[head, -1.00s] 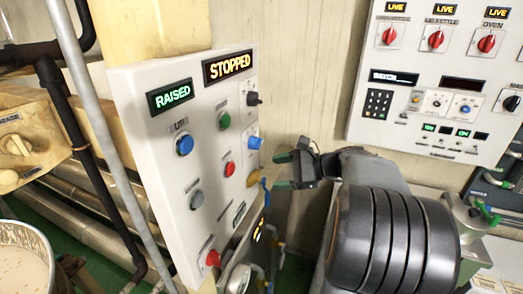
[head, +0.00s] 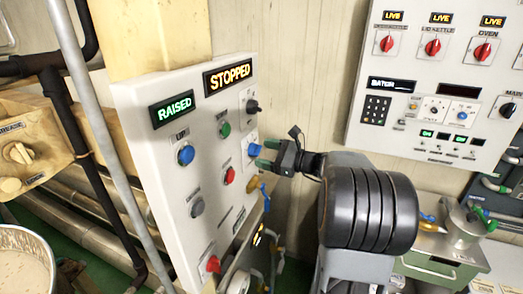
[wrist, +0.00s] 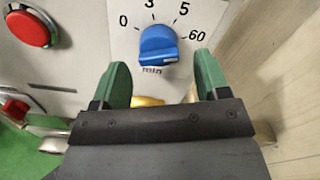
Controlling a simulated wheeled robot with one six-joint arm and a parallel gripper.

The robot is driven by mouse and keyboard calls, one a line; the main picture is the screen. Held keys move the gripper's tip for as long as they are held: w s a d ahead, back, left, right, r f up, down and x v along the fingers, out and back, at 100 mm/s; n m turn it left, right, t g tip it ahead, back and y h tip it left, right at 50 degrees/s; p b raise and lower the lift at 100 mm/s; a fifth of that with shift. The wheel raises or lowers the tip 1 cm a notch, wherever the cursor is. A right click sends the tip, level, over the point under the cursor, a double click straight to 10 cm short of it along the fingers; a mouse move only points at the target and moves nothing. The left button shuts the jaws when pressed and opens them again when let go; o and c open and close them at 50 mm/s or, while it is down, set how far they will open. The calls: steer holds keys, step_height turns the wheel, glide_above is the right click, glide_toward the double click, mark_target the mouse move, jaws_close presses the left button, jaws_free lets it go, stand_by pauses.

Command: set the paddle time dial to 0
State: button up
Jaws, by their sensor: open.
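The paddle time dial is a blue knob (wrist: 158,45) on a white plate, with 0, 3, 5 and 60 around it and "min" below. A pale mark shows at its lower right edge; I cannot tell exactly which number it points to, but it is not towards 0. In the head view the blue dial (head: 252,150) sits on the right side of the white panel. My gripper (head: 266,153) is open just right of the dial. In the wrist view the green fingers of my gripper (wrist: 160,82) are apart, below the knob and either side of it, not closed on it.
The white control panel (head: 165,135) carries a black knob (head: 252,106) above the dial and a red button (wrist: 30,27) to its left. A yellow knob (head: 252,183) is just below. A second panel (head: 425,70) hangs on the wall at right.

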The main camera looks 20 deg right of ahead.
steer(key=shift+x, duration=1)
steer(key=c, duration=0.9)
